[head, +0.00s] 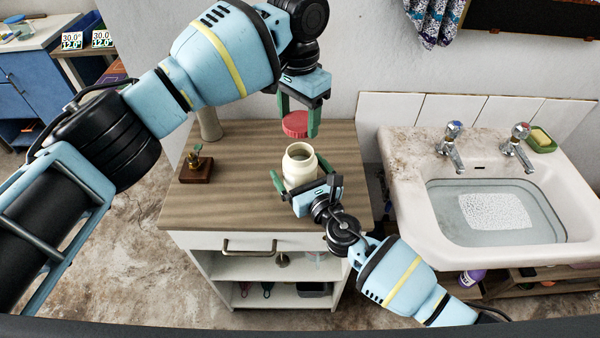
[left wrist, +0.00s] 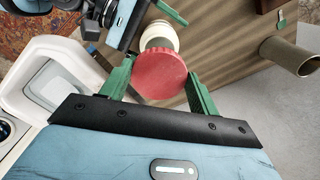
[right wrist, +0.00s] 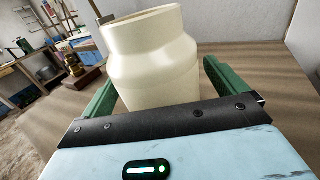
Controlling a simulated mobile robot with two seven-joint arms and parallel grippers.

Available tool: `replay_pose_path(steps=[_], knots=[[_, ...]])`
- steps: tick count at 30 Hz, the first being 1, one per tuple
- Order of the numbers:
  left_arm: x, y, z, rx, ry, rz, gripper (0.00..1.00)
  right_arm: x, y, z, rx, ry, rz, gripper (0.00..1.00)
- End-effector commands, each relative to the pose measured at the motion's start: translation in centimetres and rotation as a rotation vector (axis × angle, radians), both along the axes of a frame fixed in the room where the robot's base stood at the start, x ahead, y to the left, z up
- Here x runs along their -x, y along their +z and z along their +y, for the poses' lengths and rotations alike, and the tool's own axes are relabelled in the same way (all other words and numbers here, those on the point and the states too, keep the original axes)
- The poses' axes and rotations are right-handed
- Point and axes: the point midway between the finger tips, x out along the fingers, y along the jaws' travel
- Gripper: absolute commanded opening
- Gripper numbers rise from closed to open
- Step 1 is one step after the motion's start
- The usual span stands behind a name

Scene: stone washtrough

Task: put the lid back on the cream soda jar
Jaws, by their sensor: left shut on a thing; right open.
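The cream soda jar (head: 300,164) is cream-coloured, open at the top and upright on the wooden counter. My left gripper (head: 298,118) is shut on the round red lid (head: 295,124) and holds it above the jar, apart from its mouth. In the left wrist view the lid (left wrist: 160,75) partly covers the jar (left wrist: 158,36). My right gripper (head: 302,177) is open, low at the jar, with a finger on either side. In the right wrist view the jar (right wrist: 150,58) stands between the green fingers; contact cannot be told.
The counter (head: 235,200) has free room left of the jar. A wooden block with a small brass piece (head: 196,170) and a pale upright vessel (head: 209,122) stand there. A water-filled sink (head: 410,195) is to the right, with two taps and a soap dish (head: 541,142).

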Motion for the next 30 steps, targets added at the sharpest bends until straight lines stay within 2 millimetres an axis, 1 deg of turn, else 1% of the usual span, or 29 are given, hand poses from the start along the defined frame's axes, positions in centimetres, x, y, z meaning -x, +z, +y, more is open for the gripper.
replay_pose_path(steps=[8,11,21,24,27,30], knots=[[0.0,0.0,0.0,0.0,0.0,0.0,0.4,-0.1,0.0,0.0,0.0,0.0,0.0,0.97],[0.0,0.0,0.0,0.0,0.0,0.0,0.4,-0.1,0.0,0.0,0.0,0.0,0.0,0.87],[0.0,0.0,0.0,0.0,0.0,0.0,0.4,-0.1,0.0,0.0,0.0,0.0,0.0,0.42],[0.0,0.0,0.0,0.0,0.0,0.0,0.4,-0.1,0.0,0.0,0.001,0.0,0.0,0.31],[0.0,-0.2,0.0,0.0,0.0,0.0,0.4,-0.1,0.0,0.0,0.001,0.0,0.0,0.3],[0.0,-1.0,0.0,0.0,0.0,0.001,0.4,0.0,0.0,0.0,0.001,0.0,0.0,0.3]])
